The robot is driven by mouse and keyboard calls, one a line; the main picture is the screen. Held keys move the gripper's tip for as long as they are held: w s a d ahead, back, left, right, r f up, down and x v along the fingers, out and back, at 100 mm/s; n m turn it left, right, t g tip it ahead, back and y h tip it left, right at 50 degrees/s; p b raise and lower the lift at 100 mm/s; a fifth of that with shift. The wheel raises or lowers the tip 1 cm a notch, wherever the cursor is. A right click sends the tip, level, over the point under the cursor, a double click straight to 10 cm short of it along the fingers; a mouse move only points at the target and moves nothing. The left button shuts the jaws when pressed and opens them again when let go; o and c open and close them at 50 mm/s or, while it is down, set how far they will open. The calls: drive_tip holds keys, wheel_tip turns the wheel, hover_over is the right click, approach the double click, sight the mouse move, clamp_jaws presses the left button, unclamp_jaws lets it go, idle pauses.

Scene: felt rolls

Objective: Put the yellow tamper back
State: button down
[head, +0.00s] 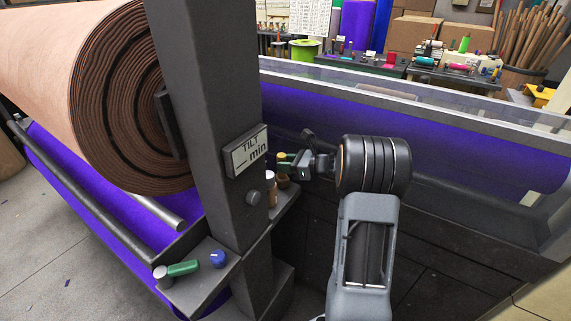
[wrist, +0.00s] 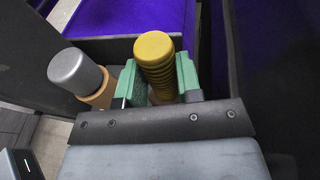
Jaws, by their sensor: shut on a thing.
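The yellow tamper shows its ribbed yellow handle (wrist: 155,62) in the wrist view, between the two green pads of my gripper (wrist: 157,83). My gripper is shut on it. In the head view my gripper (head: 289,162) is just right of the dark post, and the tamper's yellow top (head: 282,155) shows at its tip. A brownish part shows below the pads there. The tamper's lower end is mostly hidden, so I cannot tell whether it touches the ledge.
A grey-topped tan tool (wrist: 78,72) stands close left of my gripper; it also shows in the head view (head: 271,188). The dark post (head: 215,110) stands close by. A green-handled tool (head: 183,268) and a blue knob (head: 217,258) are on the lower ledge.

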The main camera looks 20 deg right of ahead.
drive_tip(key=c, duration=0.7)
unclamp_jaws()
drive_tip(key=shift+f, duration=0.1)
